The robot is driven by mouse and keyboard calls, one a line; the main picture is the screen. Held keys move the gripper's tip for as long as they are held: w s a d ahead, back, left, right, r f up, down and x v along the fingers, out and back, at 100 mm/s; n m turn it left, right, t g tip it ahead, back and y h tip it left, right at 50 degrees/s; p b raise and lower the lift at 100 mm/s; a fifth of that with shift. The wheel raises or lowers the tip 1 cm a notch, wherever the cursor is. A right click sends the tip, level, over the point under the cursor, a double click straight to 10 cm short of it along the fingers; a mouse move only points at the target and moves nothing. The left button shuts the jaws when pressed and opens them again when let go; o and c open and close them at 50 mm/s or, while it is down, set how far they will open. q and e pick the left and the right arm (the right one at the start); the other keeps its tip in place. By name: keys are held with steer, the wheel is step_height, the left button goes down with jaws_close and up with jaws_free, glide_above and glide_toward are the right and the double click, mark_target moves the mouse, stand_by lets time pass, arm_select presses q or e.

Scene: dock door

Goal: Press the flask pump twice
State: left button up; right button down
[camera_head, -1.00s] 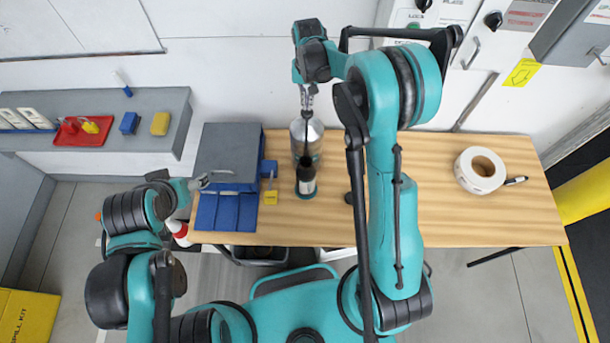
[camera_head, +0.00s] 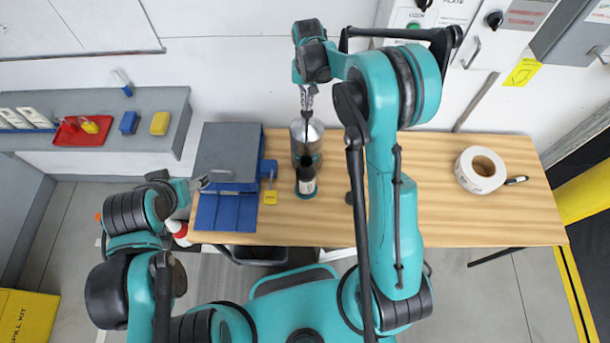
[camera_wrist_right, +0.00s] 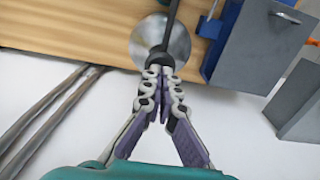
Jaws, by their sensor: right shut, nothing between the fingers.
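The silver flask (camera_head: 318,142) stands upright on the wooden table. Its top shows as a round silver disc in the right wrist view (camera_wrist_right: 146,38), with a dark pump part (camera_wrist_right: 170,24) across it. My right gripper (camera_head: 307,112) is shut and empty, fingertips over the flask top at the pump's near end. The fingertips also show in the wrist view (camera_wrist_right: 162,72). I cannot tell whether they touch the pump. A dark cup with a pale label (camera_head: 307,187) stands just in front of the flask. My left gripper (camera_head: 203,182) is by the grey-and-blue box; its fingers are too small to read.
A white tape roll (camera_head: 480,170) and a marker (camera_head: 517,180) lie at the right. The table between flask and roll is mostly clear. A wall is close behind.

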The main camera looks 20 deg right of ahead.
steer(key=shift+f+b, duration=1.2)
steer(key=shift+f, duration=0.35)
steer(key=shift+r, duration=0.1)
steer(key=shift+r+p, duration=0.95)
steer(key=shift+r, duration=0.7)
steer(key=shift+f, duration=0.15)
